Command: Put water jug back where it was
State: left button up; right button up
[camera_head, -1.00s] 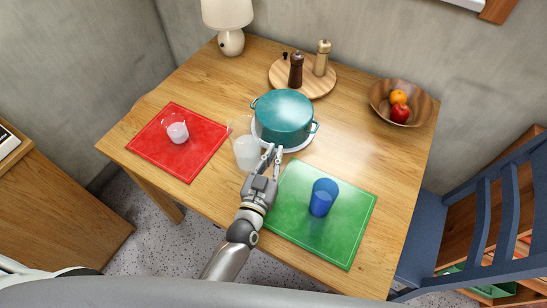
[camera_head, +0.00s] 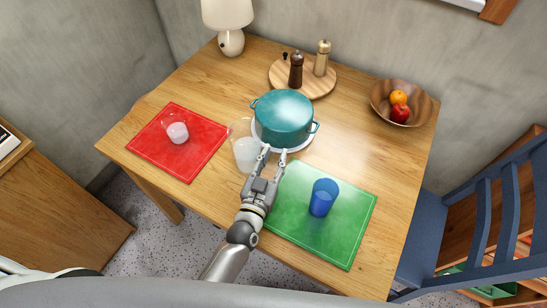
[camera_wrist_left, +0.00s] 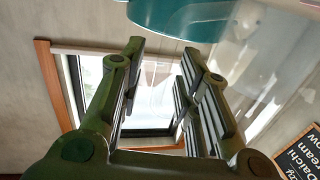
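The clear water jug (camera_head: 246,152) stands upright on the wooden table, left of and close to the teal pot. It is partly filled. My left gripper (camera_head: 273,154) is just to the right of the jug and in front of the pot, with its fingers apart. In the left wrist view my gripper (camera_wrist_left: 160,70) is also open. A faint see-through shape shows between and behind its fingers; I cannot tell whether it is the jug's handle. A large clear surface, likely the jug (camera_wrist_left: 252,45), shows at the upper right there. My right gripper is not in view.
The teal pot (camera_head: 284,114) stands on a pale round base. A red mat (camera_head: 195,158) with a clear cup (camera_head: 178,132) lies left; a green mat (camera_head: 345,225) with a blue cup (camera_head: 323,197) lies right. A round board (camera_head: 315,88) and fruit bowl (camera_head: 420,112) are farther back.

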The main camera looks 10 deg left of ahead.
pick_arm(q)
jog(key=shift+s+r, duration=0.1)
jog(key=b+v, duration=0.1)
jog(key=v, duration=1)
jog(key=shift+s, duration=0.4)
